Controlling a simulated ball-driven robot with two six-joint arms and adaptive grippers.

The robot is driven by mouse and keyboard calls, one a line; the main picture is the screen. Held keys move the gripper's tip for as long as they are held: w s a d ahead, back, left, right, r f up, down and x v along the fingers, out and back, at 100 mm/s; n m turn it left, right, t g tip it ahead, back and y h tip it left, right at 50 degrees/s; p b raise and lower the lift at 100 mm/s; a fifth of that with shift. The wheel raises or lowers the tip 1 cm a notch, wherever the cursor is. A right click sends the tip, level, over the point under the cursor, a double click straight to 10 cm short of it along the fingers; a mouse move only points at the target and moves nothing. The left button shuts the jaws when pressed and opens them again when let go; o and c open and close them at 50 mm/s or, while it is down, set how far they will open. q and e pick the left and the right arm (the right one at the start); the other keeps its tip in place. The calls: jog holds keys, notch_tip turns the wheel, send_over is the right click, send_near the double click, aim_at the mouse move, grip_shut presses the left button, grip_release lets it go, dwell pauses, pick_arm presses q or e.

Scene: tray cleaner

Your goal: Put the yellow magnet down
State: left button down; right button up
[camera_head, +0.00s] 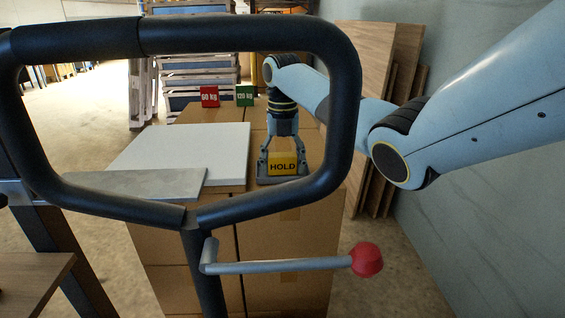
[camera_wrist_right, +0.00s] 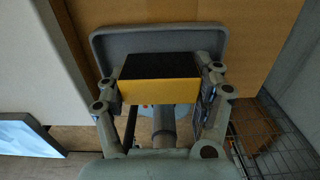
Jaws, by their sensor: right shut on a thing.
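The yellow magnet (camera_head: 283,167) carries the word HOLD and sits between the fingers of my right gripper (camera_head: 284,150). In the right wrist view the magnet (camera_wrist_right: 158,91) shows a yellow side and a black face, and the right gripper (camera_wrist_right: 159,93) is shut on it from both sides. The magnet is over a small grey tray (camera_head: 263,181) on the cardboard boxes; the tray (camera_wrist_right: 155,40) also shows in the wrist view. I cannot tell whether the magnet touches the tray. My left gripper is not in view.
A white slab (camera_head: 190,143) and a grey slab (camera_head: 135,184) lie left of the tray. A red 60 kg sign (camera_head: 210,97) and a green 120 kg sign (camera_head: 245,96) stand behind. A black handle frame (camera_head: 250,34) and a red-knobbed lever (camera_head: 366,260) are in front. Boards lean at right.

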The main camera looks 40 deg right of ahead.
aim_at(283, 155)
jog(key=shift+f, duration=0.1)
jog(key=o, duration=0.9)
jog(key=shift+o, duration=0.2)
notch_tip(283, 155, up, 9)
jog(key=shift+r+p, duration=0.2)
jog(key=shift+p, duration=0.1)
jog(key=shift+r+p, duration=0.8)
jog(key=shift+r, duration=0.7)
